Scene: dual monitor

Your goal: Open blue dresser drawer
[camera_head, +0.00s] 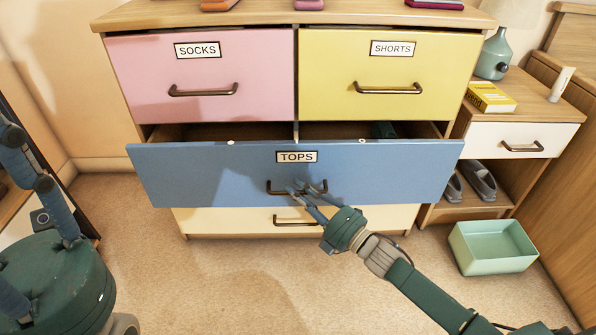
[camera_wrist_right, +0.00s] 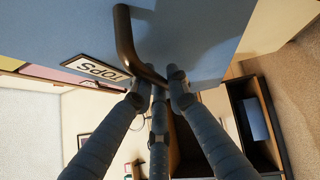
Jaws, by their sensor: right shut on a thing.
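The blue drawer (camera_head: 210,172), labelled TOPS, stands pulled out from the dresser (camera_head: 120,22); a dark gap shows above its front. Its dark bar handle (camera_head: 280,189) is at the middle of the front. My right gripper (camera_head: 308,187) is at this handle, shut on its right part. In the right wrist view, the fingers (camera_wrist_right: 162,78) close around the lower end of the handle (camera_wrist_right: 124,38), beside the TOPS label.
A pink SOCKS drawer (camera_head: 240,60) and a yellow SHORTS drawer (camera_head: 330,65) above are shut. A cream drawer (camera_head: 375,217) lies below. At right are a nightstand (camera_head: 550,105) and a green bin (camera_head: 493,247) on the floor. Carpet in front is clear.

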